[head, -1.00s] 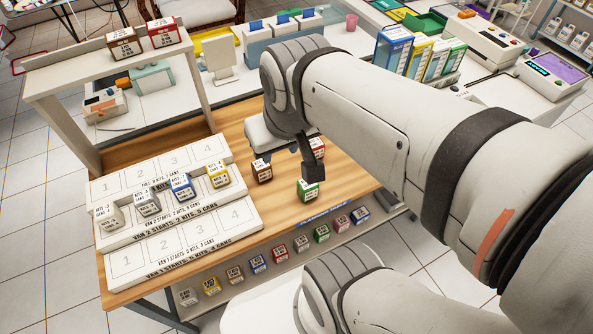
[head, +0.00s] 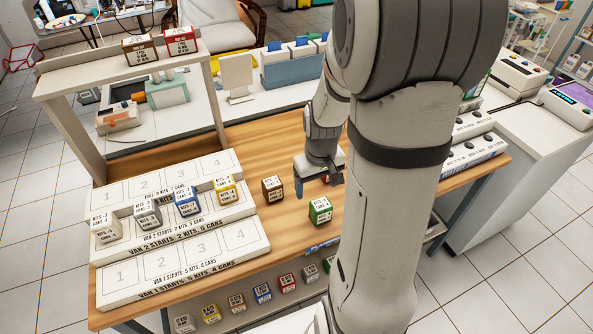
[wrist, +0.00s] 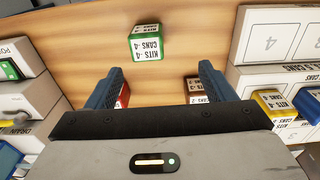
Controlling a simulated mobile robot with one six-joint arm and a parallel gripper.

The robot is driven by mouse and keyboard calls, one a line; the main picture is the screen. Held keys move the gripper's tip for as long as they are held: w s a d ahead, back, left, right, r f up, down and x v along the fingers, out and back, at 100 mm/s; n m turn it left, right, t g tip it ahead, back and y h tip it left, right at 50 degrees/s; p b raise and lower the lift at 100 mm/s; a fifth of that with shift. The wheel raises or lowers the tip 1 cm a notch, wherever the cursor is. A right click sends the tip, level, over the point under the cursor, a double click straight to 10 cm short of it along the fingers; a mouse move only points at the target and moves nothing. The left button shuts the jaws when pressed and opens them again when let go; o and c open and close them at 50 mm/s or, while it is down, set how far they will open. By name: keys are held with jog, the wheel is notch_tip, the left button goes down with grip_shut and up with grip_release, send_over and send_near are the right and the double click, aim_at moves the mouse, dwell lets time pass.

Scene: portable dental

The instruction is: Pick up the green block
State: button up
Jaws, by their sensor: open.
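The green block (head: 320,210), with a white label reading "KITS -4, CANS -4", stands on the wooden tabletop right of the white slot trays. The wrist view shows it (wrist: 147,42) just beyond the fingertips, left of centre. My gripper (head: 318,182) is above the table, behind the green block in the head view. Its two blue-grey fingers (wrist: 160,72) are apart with nothing held between them. The green block is clear of the fingers.
A brown block (head: 272,189) stands left of the gripper, and a red block (wrist: 124,96) sits partly hidden by a finger. Van 2's tray (head: 160,239) holds several blocks; Van 1's numbered tray (head: 180,262) is empty. More blocks line a lower shelf. Bare wood surrounds the green block.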

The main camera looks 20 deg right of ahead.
send_over(321, 203)
jog(key=s, duration=0.1)
jog(key=shift+g, duration=0.3)
jog(key=f, duration=0.6)
jog(key=shift+s+a+b, duration=0.1)
jog(key=shift+a+b, duration=0.15)
jog(key=shift+b, duration=0.15)
notch_tip(321, 203, down, 2)
jog(key=shift+f, duration=0.1)
jog(key=shift+w+d+f+p, duration=0.1)
jog(key=shift+w+f+p, duration=0.1)
jog(key=shift+f, duration=0.75)
jog(key=shift+w+d+f+p, duration=0.1)
jog(key=shift+w+f+p, duration=0.1)
jog(key=shift+f, duration=0.75)
jog(key=shift+w+d+f+p, duration=0.1)
jog(key=shift+f+p, duration=0.1)
jog(key=shift+f, duration=0.75)
jog(key=shift+c, duration=0.4)
jog(key=c, duration=1)
jog(key=shift+r, duration=0.1)
